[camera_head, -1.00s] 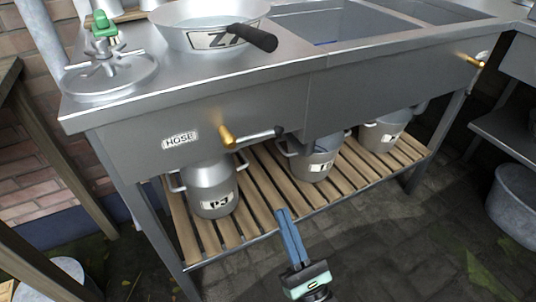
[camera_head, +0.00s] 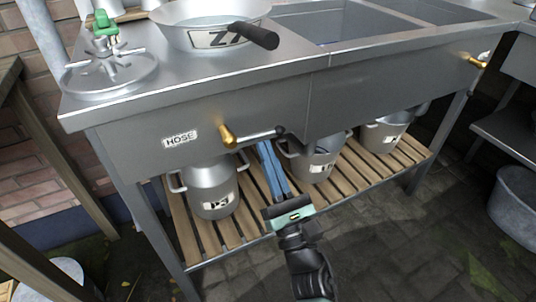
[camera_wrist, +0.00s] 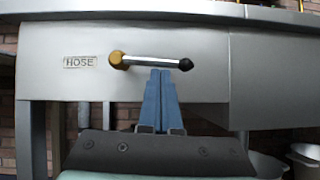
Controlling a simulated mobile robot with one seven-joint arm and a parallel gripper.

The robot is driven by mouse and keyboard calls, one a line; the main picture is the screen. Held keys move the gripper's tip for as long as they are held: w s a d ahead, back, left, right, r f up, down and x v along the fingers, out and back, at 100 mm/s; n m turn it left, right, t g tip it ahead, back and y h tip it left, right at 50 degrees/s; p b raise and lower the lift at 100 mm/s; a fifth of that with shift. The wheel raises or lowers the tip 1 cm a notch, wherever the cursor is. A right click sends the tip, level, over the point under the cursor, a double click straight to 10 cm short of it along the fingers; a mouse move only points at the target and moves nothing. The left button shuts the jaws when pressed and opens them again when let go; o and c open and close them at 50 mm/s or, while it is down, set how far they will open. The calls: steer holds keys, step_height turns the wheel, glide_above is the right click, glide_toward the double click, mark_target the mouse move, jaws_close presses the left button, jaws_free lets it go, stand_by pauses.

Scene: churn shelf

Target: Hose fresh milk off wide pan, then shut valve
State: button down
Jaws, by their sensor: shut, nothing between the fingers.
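The valve (camera_head: 228,137) has a brass body and a lever with a black tip. It sits on the sink unit's front panel, right of a HOSE label (camera_head: 180,138). Its lever points right, about level, and shows in the wrist view (camera_wrist: 150,61). My gripper (camera_head: 265,146) is shut and empty, its blue fingertips just under or at the lever; I cannot tell whether they touch it. In the wrist view the fingertips (camera_wrist: 161,73) end just below the lever's middle. The wide pan (camera_head: 212,22), labelled Z7 with a dark handle, stands on the steel top. I see no milk or hose.
A metal lid-like disc (camera_head: 110,75) with a green-handled piece stands at the top's left corner. Metal cans (camera_head: 213,190) stand on the slatted shelf (camera_head: 250,215) below. A second brass valve (camera_head: 472,60) is at the far right. Open basins (camera_head: 330,25) lie right of the pan.

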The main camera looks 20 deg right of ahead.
steer(key=shift+w+d+r, duration=0.1)
steer(key=shift+r, duration=0.75)
steer(key=s+f+b, duration=0.3)
steer(key=s+f, duration=0.6)
steer(key=f, duration=0.1)
steer(key=shift+s+d+f+b, duration=0.15)
steer(key=shift+d+f+b, duration=0.1)
steer(key=shift+b, duration=0.05)
